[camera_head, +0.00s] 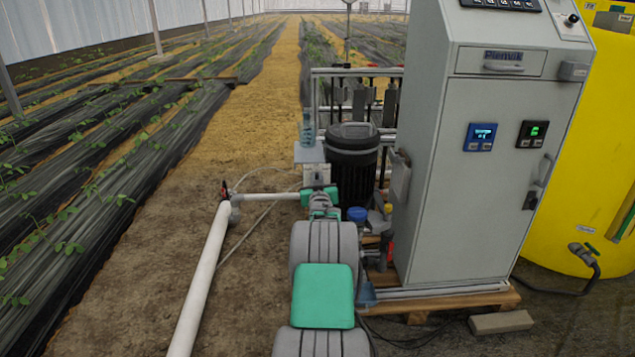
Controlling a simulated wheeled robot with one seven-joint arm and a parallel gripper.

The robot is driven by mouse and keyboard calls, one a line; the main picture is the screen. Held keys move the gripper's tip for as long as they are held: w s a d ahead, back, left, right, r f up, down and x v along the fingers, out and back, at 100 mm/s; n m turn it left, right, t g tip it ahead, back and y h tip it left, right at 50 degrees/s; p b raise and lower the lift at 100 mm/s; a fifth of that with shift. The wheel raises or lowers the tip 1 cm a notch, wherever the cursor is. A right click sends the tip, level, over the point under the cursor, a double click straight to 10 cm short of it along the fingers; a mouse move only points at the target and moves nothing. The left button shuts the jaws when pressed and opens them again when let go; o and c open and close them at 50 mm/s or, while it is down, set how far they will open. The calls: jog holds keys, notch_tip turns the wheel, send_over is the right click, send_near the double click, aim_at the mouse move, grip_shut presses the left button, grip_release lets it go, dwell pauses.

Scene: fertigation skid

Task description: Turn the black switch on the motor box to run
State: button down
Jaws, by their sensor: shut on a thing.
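My gripper (318,184) is right at the box's near face, shut on the black switch. The switch itself is hidden behind the gripper and wrist, so its position cannot be read.
A tall grey control cabinet (480,170) stands close on the right, on a wooden pallet (440,303). A yellow tank (590,150) is behind it. A white pipe (203,275) runs along the left. A clear bottle (307,130) stands behind the box. Bare soil lies left.

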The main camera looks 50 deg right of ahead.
jog(key=shift+w+a+f+n+b, duration=0.1)
jog(key=shift+n+b, duration=1)
jog(key=shift+n, duration=0.25)
jog(key=shift+w+a+f+n+b, duration=0.1)
jog(key=shift+w+a+n+b, duration=0.05)
jog(key=shift+n+b, duration=1.05)
jog(key=shift+w+a+f+n+b, duration=0.1)
jog(key=shift+n+b, duration=0.85)
jog(key=shift+n, duration=0.5)
jog(key=shift+r, duration=0.1)
jog(key=c, duration=1.5)
grip_release()
jog(key=p+v, duration=0.2)
jog(key=v, duration=0.5)
jog(key=shift+s+a, duration=0.25)
jog(key=shift+a, duration=0.05)
